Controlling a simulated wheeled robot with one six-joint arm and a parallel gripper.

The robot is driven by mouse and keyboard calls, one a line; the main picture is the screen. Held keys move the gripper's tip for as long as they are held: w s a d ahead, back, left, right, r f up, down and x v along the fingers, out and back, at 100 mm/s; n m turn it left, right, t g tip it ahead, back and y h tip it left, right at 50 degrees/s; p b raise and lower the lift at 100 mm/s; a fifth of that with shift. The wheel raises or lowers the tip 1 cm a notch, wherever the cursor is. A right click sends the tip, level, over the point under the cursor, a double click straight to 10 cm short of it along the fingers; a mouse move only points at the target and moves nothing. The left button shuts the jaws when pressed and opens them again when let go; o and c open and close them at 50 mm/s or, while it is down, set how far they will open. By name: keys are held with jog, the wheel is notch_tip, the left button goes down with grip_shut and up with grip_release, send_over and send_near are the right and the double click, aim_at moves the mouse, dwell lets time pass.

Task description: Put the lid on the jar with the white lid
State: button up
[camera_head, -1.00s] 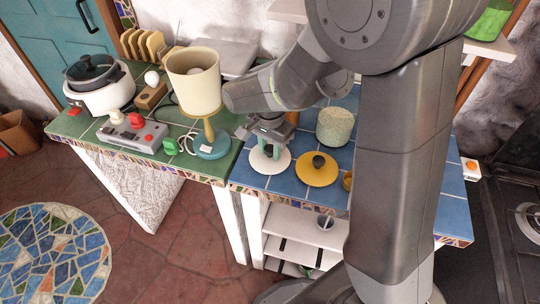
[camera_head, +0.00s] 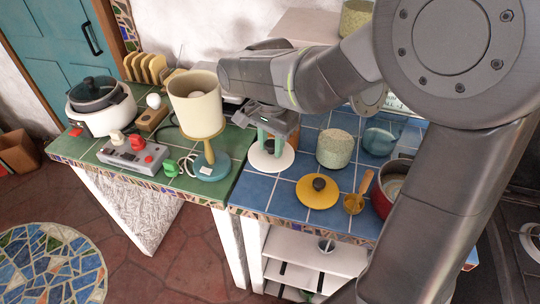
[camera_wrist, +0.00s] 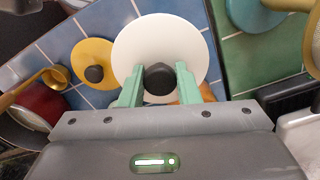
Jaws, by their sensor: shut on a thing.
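The white lid (camera_head: 282,160) is a flat round disc at the blue counter's left side; I cannot tell if it touches the tiles. Its dark knob (camera_wrist: 159,78) sits between the green fingers of my gripper (camera_wrist: 159,84), which is shut on it. My gripper also shows in the head view (camera_head: 268,144), pointing down at the lid. A speckled pale jar (camera_head: 335,148) stands to the right of the lid. A second, greenish speckled jar (camera_head: 355,18) stands on the shelf above. Neither jar shows a lid. Which one matches the white lid I cannot tell.
A yellow lid with a dark knob (camera_head: 318,192) lies in front of the pale jar. A golden ladle (camera_head: 354,203), a red pot (camera_head: 384,199) and a blue-grey glassy vessel (camera_head: 380,137) stand to the right. A lamp (camera_head: 196,103) stands close on the left.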

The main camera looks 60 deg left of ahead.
jog(key=w+d+r+p, duration=0.1)
jog(key=w+r+p, duration=0.3)
jog(key=w, duration=0.6)
jog(key=w+d+r+p, duration=0.2)
jog(key=w+r+p, duration=0.3)
jog(key=w, duration=0.5)
notch_tip(320, 180, down, 6)
jog(key=b, duration=0.4)
jog(key=shift+f, duration=0.15)
jog(key=shift+a+f, duration=0.1)
jog(key=shift+f, duration=0.35)
dwell(1.1)
jog(key=o, duration=1.1)
jog(key=shift+s, duration=0.1)
jog(key=shift+c, duration=0.2)
jog(key=shift+o, duration=0.5)
